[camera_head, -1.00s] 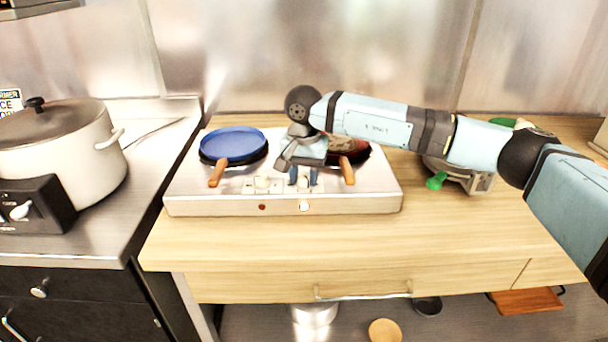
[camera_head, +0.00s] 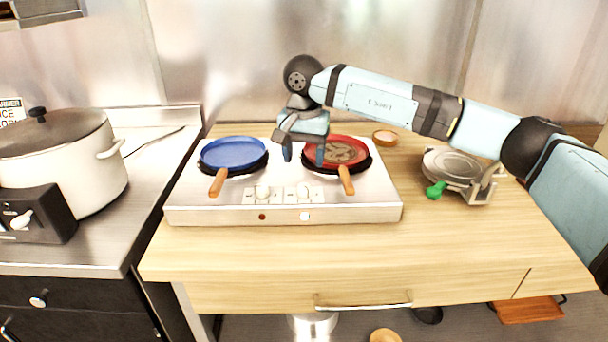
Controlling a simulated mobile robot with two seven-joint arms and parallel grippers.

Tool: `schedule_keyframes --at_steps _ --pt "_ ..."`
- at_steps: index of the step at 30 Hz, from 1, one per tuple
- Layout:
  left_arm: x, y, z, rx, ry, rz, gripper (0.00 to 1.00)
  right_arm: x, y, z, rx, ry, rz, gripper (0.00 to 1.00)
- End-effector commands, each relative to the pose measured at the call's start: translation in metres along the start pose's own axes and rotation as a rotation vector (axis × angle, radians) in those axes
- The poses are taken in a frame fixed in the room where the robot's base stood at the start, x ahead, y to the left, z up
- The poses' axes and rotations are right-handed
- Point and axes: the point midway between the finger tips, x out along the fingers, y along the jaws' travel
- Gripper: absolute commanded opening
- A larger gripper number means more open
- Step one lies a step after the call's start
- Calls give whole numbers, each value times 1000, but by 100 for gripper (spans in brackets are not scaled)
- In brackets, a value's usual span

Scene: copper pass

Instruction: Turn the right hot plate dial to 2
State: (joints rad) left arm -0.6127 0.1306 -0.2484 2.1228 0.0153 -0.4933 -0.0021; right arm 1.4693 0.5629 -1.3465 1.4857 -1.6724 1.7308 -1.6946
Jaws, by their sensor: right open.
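The hot plate (camera_head: 230,214) is a silver two-burner unit on the wooden counter. Its right dial (camera_head: 304,191) is a small white knob on a pale panel between the two pan handles; the left dial (camera_head: 262,191) is beside it. The setting marks are too small to read. My right gripper (camera_head: 304,160) is open and empty, fingers pointing down, above and behind the right dial and apart from it. It hangs between the blue pan (camera_head: 233,153) and the red pan (camera_head: 338,150). My left gripper is not in view.
The pan handles (camera_head: 218,182) point towards the front on both sides of the dials. A silver press with a green knob (camera_head: 435,190) stands right of the hot plate. A big pot (camera_head: 75,165) stands at left. The counter front (camera_head: 300,250) is clear.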

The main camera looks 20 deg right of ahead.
Motion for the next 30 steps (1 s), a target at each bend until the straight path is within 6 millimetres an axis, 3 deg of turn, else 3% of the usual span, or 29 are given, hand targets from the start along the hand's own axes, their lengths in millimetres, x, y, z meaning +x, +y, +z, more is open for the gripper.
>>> schedule_keyframes --at_steps 3,10,30 --pt "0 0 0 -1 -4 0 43 -27 0 0 0 2 -1 61" --pt "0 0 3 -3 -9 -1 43 -56 0 0 -1 1 1 61" --pt "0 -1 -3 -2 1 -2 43 -61 0 0 0 0 1 61"
